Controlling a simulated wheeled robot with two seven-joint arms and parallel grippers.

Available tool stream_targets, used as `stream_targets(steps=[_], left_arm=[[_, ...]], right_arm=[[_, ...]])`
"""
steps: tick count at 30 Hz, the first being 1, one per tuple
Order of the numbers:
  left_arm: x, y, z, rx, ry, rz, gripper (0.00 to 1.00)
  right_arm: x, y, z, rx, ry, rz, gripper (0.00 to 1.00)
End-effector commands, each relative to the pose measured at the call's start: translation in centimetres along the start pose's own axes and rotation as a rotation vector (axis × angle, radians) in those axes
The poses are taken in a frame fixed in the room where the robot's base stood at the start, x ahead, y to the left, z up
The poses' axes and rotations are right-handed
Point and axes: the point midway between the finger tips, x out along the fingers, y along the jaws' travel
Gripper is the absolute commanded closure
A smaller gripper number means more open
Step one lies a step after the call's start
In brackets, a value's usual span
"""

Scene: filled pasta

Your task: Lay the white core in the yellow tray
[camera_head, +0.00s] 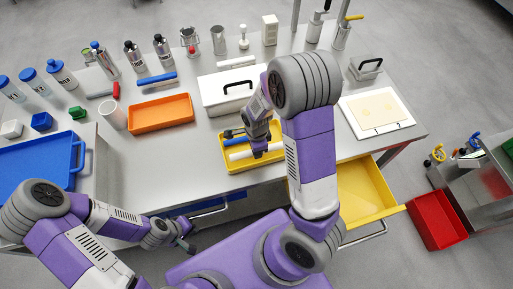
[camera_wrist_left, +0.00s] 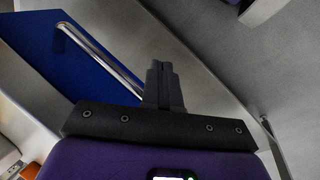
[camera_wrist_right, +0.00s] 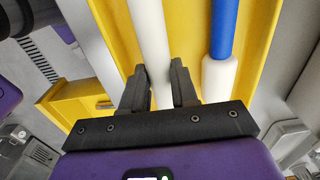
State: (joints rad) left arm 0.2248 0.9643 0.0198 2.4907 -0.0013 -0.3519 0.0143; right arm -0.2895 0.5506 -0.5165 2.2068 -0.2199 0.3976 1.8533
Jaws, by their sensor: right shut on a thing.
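The yellow tray (camera_head: 262,162) stands at the front middle of the table. My right gripper (camera_head: 259,150) is over it, shut on the white core (camera_wrist_right: 149,40), a long smooth white rod. In the right wrist view the core passes between the two fingers (camera_wrist_right: 159,88), with the yellow tray floor (camera_wrist_right: 187,35) behind it. In the head view the core (camera_head: 240,156) lies low along the tray's front side; I cannot tell if it touches the floor. My left gripper (camera_head: 188,246) is empty and shut, in front of the table; its fingers (camera_wrist_left: 164,85) meet in the left wrist view.
A blue-and-white rod (camera_wrist_right: 222,40) lies in the tray beside the core, apart from it. A white toolbox (camera_head: 222,92) stands behind, an orange tray (camera_head: 160,113) to the left, a white board (camera_head: 378,110) to the right. An open yellow drawer (camera_head: 362,195) sticks out at the front right.

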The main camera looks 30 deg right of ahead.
Motion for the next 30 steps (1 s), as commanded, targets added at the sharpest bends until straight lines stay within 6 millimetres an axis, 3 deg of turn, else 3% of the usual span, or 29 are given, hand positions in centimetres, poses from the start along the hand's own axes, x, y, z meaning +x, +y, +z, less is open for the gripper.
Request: stream_targets(steps=[5,6,11,22,26,30], left_arm=[[0.2,-0.1,0.0,0.0,0.0,0.0,1.0],[0.2,-0.1,0.0,0.0,0.0,0.0,1.0],[0.2,-0.1,0.0,0.0,0.0,0.0,1.0],[-0.2,0.1,0.0,0.0,0.0,0.0,1.0],[-1.1,0.4,0.0,0.0,0.0,0.0,1.0],[-2.0,0.8,0.1,0.0,0.0,0.0,1.0]], right_arm=[[0.4,0.0,0.0,0.0,0.0,0.0,1.0],[0.3,0.0,0.0,0.0,0.0,0.0,0.7],[0.3,0.0,0.0,0.0,0.0,0.0,0.46],[-0.3,0.0,0.0,0.0,-0.001,-0.001,0.46],[-2.2,-0.1,0.1,-0.001,-0.002,-0.004,0.46],[-5.4,-0.1,0.1,-0.001,-0.002,-0.005,0.46]])
